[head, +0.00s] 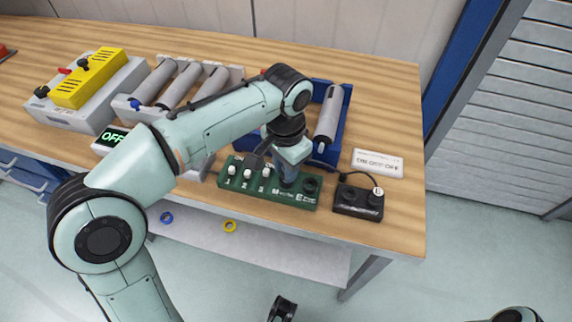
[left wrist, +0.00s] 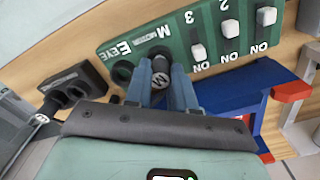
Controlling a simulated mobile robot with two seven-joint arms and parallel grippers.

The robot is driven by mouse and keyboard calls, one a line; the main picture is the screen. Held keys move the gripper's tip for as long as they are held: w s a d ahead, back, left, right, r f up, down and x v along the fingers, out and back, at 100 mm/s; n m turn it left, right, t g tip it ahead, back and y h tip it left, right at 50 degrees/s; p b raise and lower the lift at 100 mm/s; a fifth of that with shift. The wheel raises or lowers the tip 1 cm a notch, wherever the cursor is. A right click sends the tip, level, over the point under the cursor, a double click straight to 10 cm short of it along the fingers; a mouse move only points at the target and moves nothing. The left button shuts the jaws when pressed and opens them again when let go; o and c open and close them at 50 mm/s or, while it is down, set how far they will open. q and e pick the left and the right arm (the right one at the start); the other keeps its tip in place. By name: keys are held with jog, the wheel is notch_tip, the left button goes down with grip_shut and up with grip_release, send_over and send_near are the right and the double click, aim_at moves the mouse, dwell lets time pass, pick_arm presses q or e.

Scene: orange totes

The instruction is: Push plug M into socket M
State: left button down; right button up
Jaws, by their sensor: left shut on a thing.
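The green panel (head: 268,183) lies near the table's front edge, with several white switches and, at its right, places lettered M and E. My left gripper (head: 288,178) points down over the M end. In the left wrist view my left gripper (left wrist: 166,88) is shut on plug M (left wrist: 161,80), a dark plug with a round M mark on its end. My right gripper is not clearly visible.
A black two-hole holder (head: 357,203) stands right of the panel, with an E-marked disc (head: 378,191) at it. A white label plate (head: 377,163) lies behind it. A blue tote (head: 345,98) with a grey cylinder stands behind my gripper. An OFF display (head: 112,138) is left.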

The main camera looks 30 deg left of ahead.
pick_arm(q)
jog(key=shift+f, duration=0.25)
jog(key=c, duration=0.9)
grip_release()
jog(key=shift+o, duration=0.2)
notch_tip(320, 180, up, 14)
jog(key=p, duration=0.4)
jog(key=shift+f, duration=0.25)
